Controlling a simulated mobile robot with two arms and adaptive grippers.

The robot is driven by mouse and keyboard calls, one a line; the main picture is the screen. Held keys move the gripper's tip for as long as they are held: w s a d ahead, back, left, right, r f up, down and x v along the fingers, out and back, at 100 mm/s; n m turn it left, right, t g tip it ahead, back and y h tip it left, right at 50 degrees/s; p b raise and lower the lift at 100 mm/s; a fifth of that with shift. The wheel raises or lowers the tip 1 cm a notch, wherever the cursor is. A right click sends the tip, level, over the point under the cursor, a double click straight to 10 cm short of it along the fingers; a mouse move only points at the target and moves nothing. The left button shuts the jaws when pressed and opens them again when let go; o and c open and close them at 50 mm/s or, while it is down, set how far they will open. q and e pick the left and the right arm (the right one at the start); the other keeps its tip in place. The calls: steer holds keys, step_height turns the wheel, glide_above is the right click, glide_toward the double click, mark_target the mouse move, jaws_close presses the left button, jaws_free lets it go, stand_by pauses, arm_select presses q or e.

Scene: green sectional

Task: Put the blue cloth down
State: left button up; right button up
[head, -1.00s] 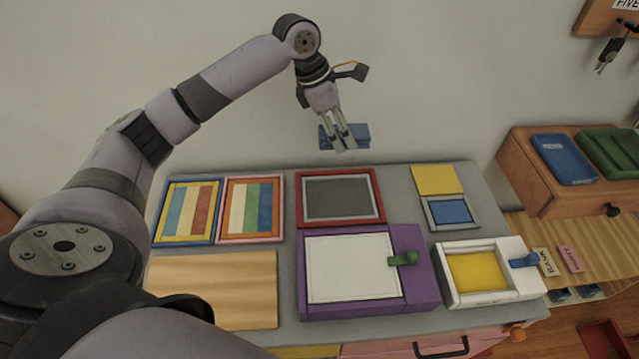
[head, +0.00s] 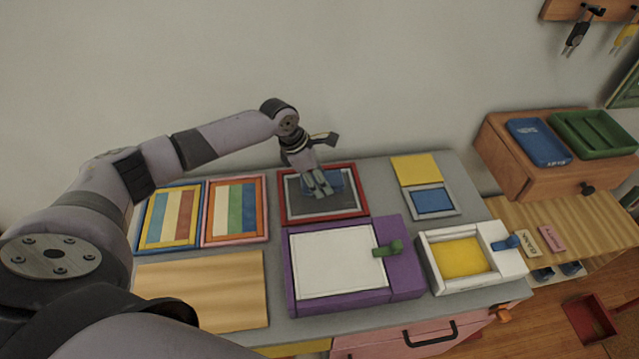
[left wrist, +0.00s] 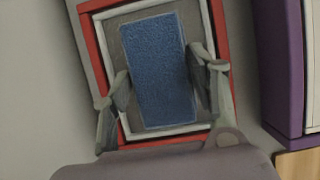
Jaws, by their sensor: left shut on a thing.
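The blue cloth (left wrist: 158,70) is a small folded rectangle, seen large in the left wrist view between my fingers. In the head view the cloth (head: 336,179) shows partly behind the fingers, over the grey panel of the red-framed tray (head: 364,188). My left gripper (head: 318,187) points down over that tray and is shut on the cloth across its width. In the left wrist view, the gripper's fingers (left wrist: 160,85) press its two long sides. I cannot tell whether the cloth touches the panel. My right gripper is not in view.
Two striped framed panels (head: 235,208) lie left of the red frame. A purple box with a white panel (head: 338,264) lies in front. A yellow square (head: 416,168) and a blue framed square (head: 433,201) lie to the right. A white box (head: 510,262) stands at the front right.

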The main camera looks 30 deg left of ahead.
arm_select(q)
steer(key=shift+f, duration=1.35)
steer(key=o, duration=1)
steer(key=shift+f, duration=0.1)
steer(key=shift+o, duration=0.3)
steer(key=v, duration=1.2)
steer(key=shift+r, duration=0.2)
steer(key=shift+w, duration=0.1)
